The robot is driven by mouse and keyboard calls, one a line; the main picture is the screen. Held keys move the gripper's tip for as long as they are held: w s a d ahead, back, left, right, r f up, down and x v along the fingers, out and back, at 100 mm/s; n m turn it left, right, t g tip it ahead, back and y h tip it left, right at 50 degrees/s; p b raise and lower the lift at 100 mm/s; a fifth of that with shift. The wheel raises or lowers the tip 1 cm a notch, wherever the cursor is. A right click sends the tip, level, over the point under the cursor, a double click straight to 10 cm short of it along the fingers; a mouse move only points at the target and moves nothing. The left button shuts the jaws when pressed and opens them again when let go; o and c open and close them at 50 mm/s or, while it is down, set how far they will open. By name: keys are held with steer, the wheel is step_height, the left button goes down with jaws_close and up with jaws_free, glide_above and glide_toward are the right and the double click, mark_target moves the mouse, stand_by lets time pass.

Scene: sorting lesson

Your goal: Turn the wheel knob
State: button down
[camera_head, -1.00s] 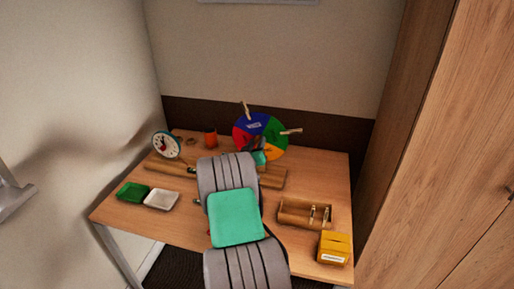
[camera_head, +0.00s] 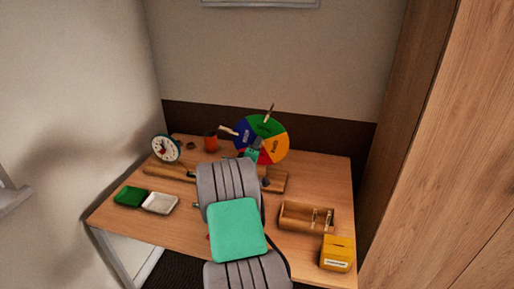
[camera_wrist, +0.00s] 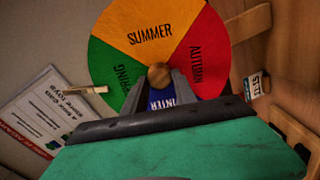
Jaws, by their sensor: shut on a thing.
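The season wheel (camera_head: 272,127) stands upright at the back of the table, with green at the top, blue at left, orange at right and red low. Two light pegs are clipped to its rim, one at upper right and one at left. In the wrist view the wheel (camera_wrist: 140,40) fills the top, with SUMMER uppermost. Its round wooden knob (camera_wrist: 159,75) is at the centre. My gripper (camera_wrist: 160,86) has its dark fingers on either side of the knob, shut on it. In the head view my arm hides the wheel's lower left part.
Green (camera_head: 130,196) and white (camera_head: 160,202) trays lie at the left. A wooden box (camera_head: 296,217) and a yellow box (camera_head: 337,252) sit at the right, near a tall wooden cabinet (camera_head: 450,150).

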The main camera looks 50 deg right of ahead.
steer(key=shift+n, duration=1.3)
steer(key=c, duration=1)
jaws_free()
steer(key=shift+a, duration=0.1)
steer(key=b+v, duration=0.1)
steer(key=v, duration=0.6)
steer(key=shift+s+a, duration=0.15)
steer(key=shift+a, duration=0.2)
